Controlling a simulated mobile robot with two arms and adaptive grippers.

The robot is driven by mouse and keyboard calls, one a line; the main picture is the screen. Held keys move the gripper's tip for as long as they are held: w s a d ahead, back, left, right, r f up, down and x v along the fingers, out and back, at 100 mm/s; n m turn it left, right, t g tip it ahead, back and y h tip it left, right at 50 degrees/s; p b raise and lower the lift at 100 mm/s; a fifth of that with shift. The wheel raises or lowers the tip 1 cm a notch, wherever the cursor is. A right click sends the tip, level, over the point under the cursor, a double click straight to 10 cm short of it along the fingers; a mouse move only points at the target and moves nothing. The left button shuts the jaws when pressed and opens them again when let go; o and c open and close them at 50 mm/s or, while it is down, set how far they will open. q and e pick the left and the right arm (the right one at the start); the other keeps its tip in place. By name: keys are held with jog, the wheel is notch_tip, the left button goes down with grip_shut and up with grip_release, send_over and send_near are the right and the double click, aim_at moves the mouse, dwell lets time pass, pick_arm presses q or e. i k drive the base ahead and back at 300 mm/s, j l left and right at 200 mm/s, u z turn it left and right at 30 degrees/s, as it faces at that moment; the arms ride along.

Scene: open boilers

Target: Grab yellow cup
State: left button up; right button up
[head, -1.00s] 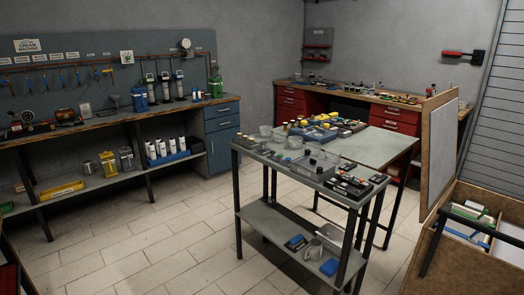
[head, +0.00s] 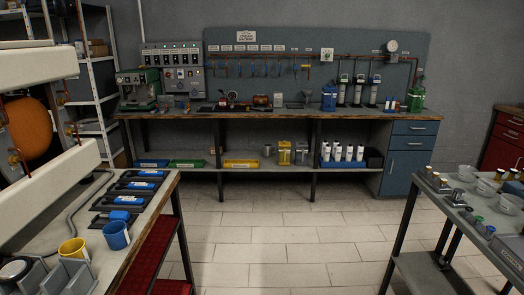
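A yellow cup (head: 74,250) stands on the left table, near its front end. A blue cup (head: 116,235) stands just to its right and slightly farther back. Both cups look upright and open at the top. Neither of my grippers is in the head view, and nothing is seen touching the yellow cup.
The left table (head: 152,208) also holds several dark trays with blue items (head: 140,174) and grey metal parts (head: 52,280) close by. A long workbench (head: 270,114) runs along the back wall. A right table (head: 398,235) holds small containers. The tiled floor (head: 290,250) between is clear.

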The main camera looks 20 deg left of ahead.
aim_at(76, 247)
jog(key=i+u, duration=0.15)
jog(key=u, duration=0.35)
jog(key=i+l+u, duration=0.15)
jog(key=u, duration=0.3)
jog(key=i+l+u, duration=0.1)
jog(key=u, duration=0.4)
jog(key=i+l+u, duration=0.1)
jog(key=l+u, duration=0.2)
jog(key=u, duration=0.2)
jog(key=l+u, duration=0.2)
jog(key=u, duration=0.25)
jog(key=l+u, duration=0.3)
jog(key=u, duration=0.2)
jog(key=i, duration=0.05)
